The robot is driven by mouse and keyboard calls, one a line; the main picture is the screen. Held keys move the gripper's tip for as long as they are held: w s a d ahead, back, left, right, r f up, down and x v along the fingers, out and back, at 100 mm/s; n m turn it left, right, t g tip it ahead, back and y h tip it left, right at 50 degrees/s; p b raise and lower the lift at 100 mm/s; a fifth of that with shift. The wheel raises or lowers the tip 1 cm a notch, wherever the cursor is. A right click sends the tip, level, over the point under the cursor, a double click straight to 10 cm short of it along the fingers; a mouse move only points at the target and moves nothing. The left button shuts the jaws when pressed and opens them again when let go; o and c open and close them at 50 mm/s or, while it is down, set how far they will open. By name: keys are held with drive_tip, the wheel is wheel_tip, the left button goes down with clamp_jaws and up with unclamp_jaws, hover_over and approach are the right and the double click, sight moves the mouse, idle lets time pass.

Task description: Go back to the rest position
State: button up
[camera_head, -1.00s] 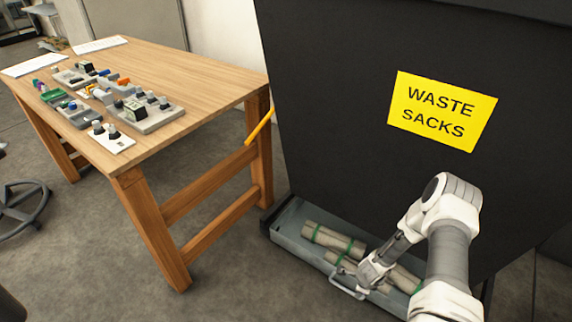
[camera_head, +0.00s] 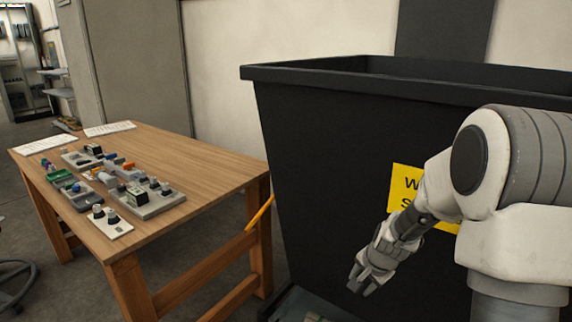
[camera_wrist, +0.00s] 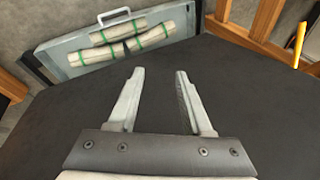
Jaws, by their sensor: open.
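My gripper (camera_head: 362,282) hangs in front of the black waste bin, its fingers pointing down and a little left. In the wrist view my gripper (camera_wrist: 158,80) has its two fingers apart with nothing between them. Behind the fingers is the dark face of the bin (camera_wrist: 245,110). The grey drawer (camera_wrist: 62,62) at the bin's foot holds several rolled sacks (camera_wrist: 117,33) with green bands. My gripper is apart from the sacks. In the head view only a small part of the drawer (camera_head: 290,306) shows at the bottom edge.
The black bin (camera_head: 320,130) carries a yellow sign (camera_head: 403,185), partly hidden by my arm. A wooden table (camera_head: 210,165) with grey trays and small parts (camera_head: 150,200) stands at left. A yellow-orange handle (camera_head: 260,213) sits between table and bin.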

drive_tip(key=s+a+r+n, duration=0.2)
drive_tip(key=s+r+n, duration=0.2)
drive_tip(key=s+r, duration=0.55)
drive_tip(key=s+a+r+n, duration=0.3)
drive_tip(key=s+r+n, duration=0.1)
drive_tip(key=s+r, duration=0.5)
drive_tip(key=s+r+n+t, duration=0.1)
drive_tip(key=s+r+n, duration=0.2)
drive_tip(key=s, duration=0.5)
wheel_tip(320, 180, up, 18)
drive_tip(key=p, duration=1.8)
drive_tip(key=shift+s+h+p, duration=0.2)
drive_tip(key=shift+h+p, duration=0.1)
drive_tip(key=shift+h, duration=0.1)
